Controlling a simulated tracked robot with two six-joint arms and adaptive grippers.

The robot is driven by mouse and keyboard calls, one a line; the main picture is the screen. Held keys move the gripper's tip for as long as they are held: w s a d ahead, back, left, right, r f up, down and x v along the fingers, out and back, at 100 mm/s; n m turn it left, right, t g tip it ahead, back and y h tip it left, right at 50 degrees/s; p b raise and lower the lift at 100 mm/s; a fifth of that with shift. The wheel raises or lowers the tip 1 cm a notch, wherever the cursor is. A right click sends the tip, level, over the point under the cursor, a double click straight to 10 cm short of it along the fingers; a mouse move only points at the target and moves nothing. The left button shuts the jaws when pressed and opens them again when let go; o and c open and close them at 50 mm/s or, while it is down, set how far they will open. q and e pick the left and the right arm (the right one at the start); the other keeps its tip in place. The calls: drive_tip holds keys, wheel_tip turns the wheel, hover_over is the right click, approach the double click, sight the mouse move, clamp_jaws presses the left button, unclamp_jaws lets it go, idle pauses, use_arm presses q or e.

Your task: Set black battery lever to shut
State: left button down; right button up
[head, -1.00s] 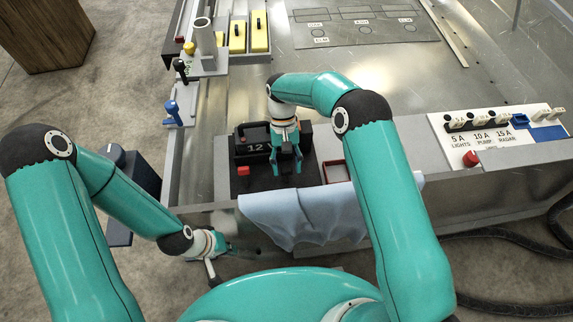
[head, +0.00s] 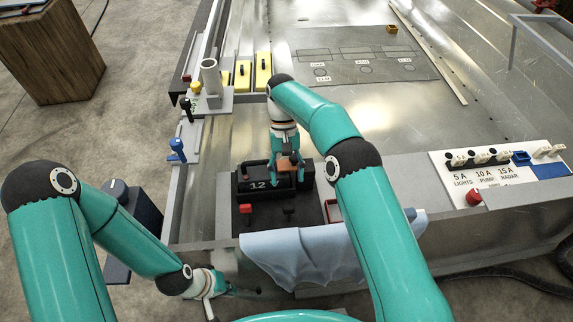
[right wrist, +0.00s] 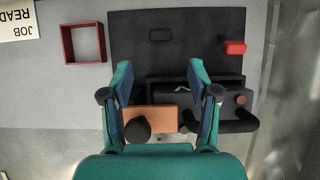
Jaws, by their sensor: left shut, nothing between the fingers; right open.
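The black lever (head: 289,210) is a small dark piece on the black plate in front of the battery, right of a red lever (head: 246,208). In the right wrist view the black lever (right wrist: 160,34) appears low and dark against the plate; its position is hard to read. The black battery (head: 258,184) bears the number 12. My right gripper (head: 287,172) is open over the battery's right part, behind the black lever and apart from it. Its fingers (right wrist: 160,100) straddle an orange block (right wrist: 165,118). My left gripper (head: 245,293) is shut and empty, low in front of the hull edge.
A red-rimmed square tray (right wrist: 84,43) lies beside the plate. A light blue cloth (head: 300,258) hangs over the front edge. A blue lever (head: 177,150) and another black lever (head: 187,107) stand on the left rail. A switch panel (head: 495,175) is at the right.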

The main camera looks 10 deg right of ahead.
drive_tip(key=shift+v, duration=1.25)
